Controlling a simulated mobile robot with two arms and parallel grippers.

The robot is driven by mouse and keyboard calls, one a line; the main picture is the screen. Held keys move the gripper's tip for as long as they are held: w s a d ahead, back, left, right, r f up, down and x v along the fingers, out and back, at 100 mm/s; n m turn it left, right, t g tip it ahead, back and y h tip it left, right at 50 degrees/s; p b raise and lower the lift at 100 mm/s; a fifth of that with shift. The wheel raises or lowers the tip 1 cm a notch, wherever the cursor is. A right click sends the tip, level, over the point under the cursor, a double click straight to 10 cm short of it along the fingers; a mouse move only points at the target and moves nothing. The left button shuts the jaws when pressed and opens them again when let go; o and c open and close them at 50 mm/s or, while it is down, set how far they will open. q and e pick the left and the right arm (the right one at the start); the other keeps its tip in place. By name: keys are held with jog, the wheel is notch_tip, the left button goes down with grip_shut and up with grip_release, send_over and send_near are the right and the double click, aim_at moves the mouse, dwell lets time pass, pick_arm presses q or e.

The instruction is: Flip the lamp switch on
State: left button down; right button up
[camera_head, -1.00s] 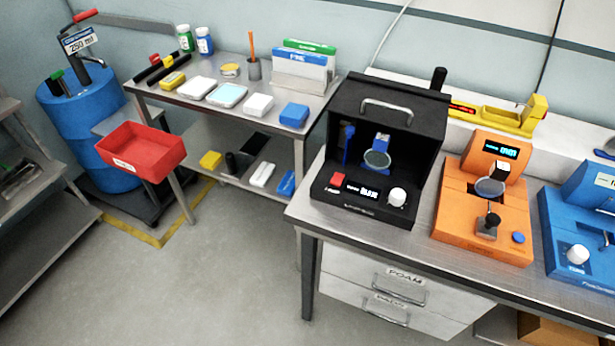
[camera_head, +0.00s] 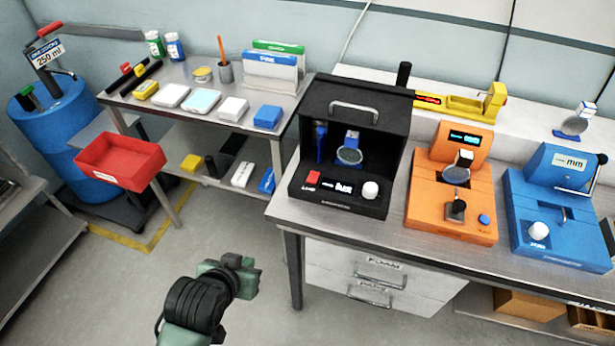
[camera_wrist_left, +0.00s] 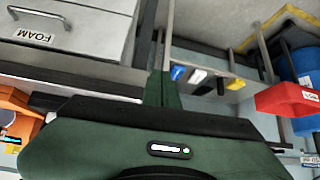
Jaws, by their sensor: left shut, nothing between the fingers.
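The black box (camera_head: 355,110) with a top handle and an open front stands on the right-hand bench in the head view. A red rocker switch (camera_head: 313,177) with small white lettering below it, too small to read, is on its front left, beside a small display and a white knob (camera_head: 370,190). I cannot tell the switch's position. My left gripper (camera_head: 246,276) is low in front of the bench, left of and apart from the box. Its dark green fingers (camera_wrist_left: 158,90) are shut and empty in the left wrist view. My right gripper is not in view.
An orange device (camera_head: 450,185) and a blue device (camera_head: 560,205) stand right of the box. The bench's front edge and drawers (camera_head: 380,275) lie between my gripper and the benchtop. A red tray (camera_head: 120,160) and a blue drum (camera_head: 60,140) are at left.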

aim_at(308, 190)
pick_arm(q)
jog(key=w+d+r+m+t+h, duration=0.1)
jog(key=w+d+r+t, duration=0.4)
jog(key=w+d+r, duration=0.5)
notch_tip(308, 190, up, 2)
jog(key=shift+w+d+r+h, duration=0.1)
jog(key=shift+w+d+h, duration=0.3)
jog(key=shift+w+h, duration=0.4)
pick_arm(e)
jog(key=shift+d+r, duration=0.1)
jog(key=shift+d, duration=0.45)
